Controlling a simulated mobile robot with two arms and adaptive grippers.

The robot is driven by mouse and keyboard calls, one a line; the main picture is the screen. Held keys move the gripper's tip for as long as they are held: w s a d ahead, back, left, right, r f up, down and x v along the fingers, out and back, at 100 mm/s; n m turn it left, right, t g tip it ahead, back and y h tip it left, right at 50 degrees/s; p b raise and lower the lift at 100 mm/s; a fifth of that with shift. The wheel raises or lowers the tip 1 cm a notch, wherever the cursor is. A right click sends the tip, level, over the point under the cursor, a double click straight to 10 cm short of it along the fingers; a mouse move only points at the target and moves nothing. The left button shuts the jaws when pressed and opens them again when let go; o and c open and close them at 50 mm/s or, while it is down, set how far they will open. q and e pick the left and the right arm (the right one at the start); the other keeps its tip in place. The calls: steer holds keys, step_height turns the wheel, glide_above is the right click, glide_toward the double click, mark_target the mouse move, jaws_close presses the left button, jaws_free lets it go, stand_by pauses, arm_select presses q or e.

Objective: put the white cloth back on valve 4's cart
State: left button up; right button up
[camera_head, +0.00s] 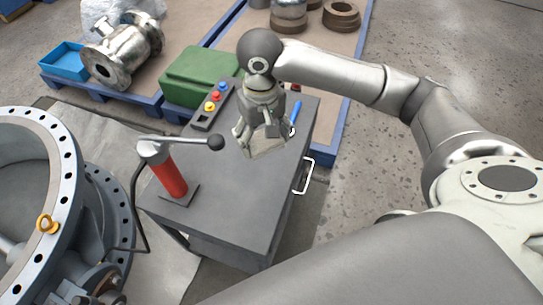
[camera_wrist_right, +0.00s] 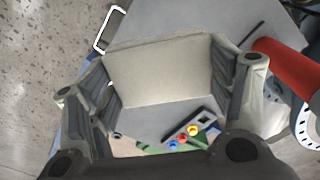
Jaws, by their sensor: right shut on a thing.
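My right gripper (camera_head: 262,140) is shut on the white cloth (camera_head: 266,150), a pale folded piece between its fingers. In the right wrist view the cloth (camera_wrist_right: 160,72) spans the gap between both fingers of the gripper (camera_wrist_right: 165,85). The gripper points down over the far part of a dark grey cart top (camera_head: 225,185). The cart top also shows beyond the cloth in the wrist view (camera_wrist_right: 150,122). I cannot tell whether the cloth touches the top. No number is readable on the cart. My left gripper is not in view.
On the cart stand a red post with a lever (camera_head: 168,175) and a button box (camera_head: 212,105); a blue pen-like item (camera_head: 296,110) is near its right edge. A large flanged valve (camera_head: 60,165) is at the left.

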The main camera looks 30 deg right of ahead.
steer(key=w+d+f, duration=0.2)
steer(key=w+f, duration=0.3)
steer(key=f, duration=0.1)
steer(key=b, duration=0.1)
glide_above(269, 162)
step_height(269, 162, down, 11)
steer(key=shift+r, duration=0.1)
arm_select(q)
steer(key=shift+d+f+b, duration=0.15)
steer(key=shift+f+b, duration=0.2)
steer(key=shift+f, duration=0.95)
arm_select(e)
steer(key=shift+f, duration=2.45)
steer(key=shift+f, duration=0.15)
steer(key=o, duration=0.9)
steer(key=shift+w+d, duration=0.1)
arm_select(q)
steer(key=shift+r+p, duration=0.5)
arm_select(e)
step_height(269, 162, up, 12)
steer(key=shift+r, duration=0.2)
